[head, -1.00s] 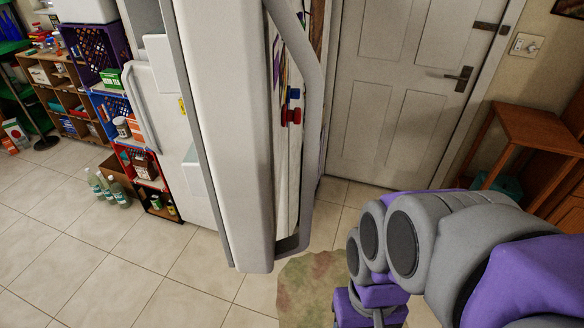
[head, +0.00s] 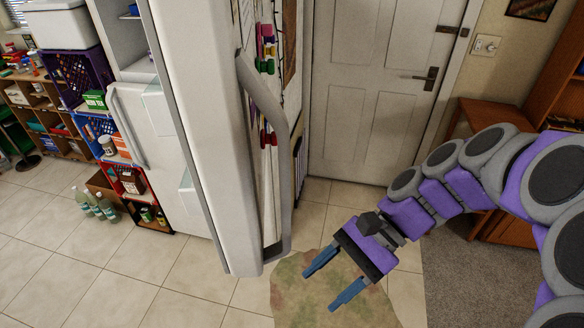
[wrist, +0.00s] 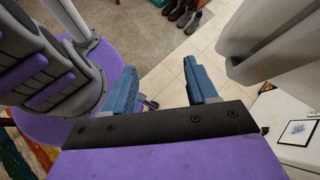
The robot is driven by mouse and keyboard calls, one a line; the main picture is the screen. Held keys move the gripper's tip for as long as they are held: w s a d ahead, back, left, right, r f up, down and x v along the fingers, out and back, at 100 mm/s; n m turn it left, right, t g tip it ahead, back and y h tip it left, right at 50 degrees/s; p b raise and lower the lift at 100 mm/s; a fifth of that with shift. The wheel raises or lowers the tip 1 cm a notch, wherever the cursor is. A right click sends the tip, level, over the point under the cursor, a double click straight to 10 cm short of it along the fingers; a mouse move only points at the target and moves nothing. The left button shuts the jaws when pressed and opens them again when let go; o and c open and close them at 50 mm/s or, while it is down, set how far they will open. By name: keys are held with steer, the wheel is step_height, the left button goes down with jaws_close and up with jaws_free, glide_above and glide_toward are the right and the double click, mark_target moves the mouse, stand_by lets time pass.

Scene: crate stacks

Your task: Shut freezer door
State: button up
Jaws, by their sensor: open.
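The freezer door (head: 195,130) is a tall white panel standing open in the middle of the head view, with its edge toward me. A long grey handle (head: 266,105) runs down its right side. Behind it at left is the white fridge body with open shelves (head: 135,45). My gripper (head: 335,289) is open and empty, to the right of the door's lower end, above the floor. It is apart from the door and the handle. In the wrist view, a pale grey panel edge (wrist: 262,45) shows at upper right, which seems to be the door.
A closed white room door (head: 375,85) is at the back. A brown wooden table (head: 480,115) stands at right. Crates (head: 75,70) and bottles (head: 95,205) stand at left. A patterned mat (head: 315,295) lies below my gripper.

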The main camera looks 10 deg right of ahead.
steer(key=w+d+r+m+t+y+p, duration=0.35)
steer(key=w+d+r+m+y, duration=0.2)
steer(key=r, duration=0.45)
steer(key=m+t+y+p, duration=0.2)
steer(key=m, duration=0.1)
glide_toward(285, 187)
steer(key=a, duration=0.3)
steer(key=w+a+f+b, duration=0.1)
steer(key=a, duration=0.2)
steer(key=w+a+f, duration=0.1)
steer(key=a, duration=0.3)
steer(key=shift+w+b, duration=0.15)
steer(key=shift+b, duration=0.15)
steer(key=shift+c, duration=0.4)
steer(key=shift+d, duration=0.1)
jaws_close()
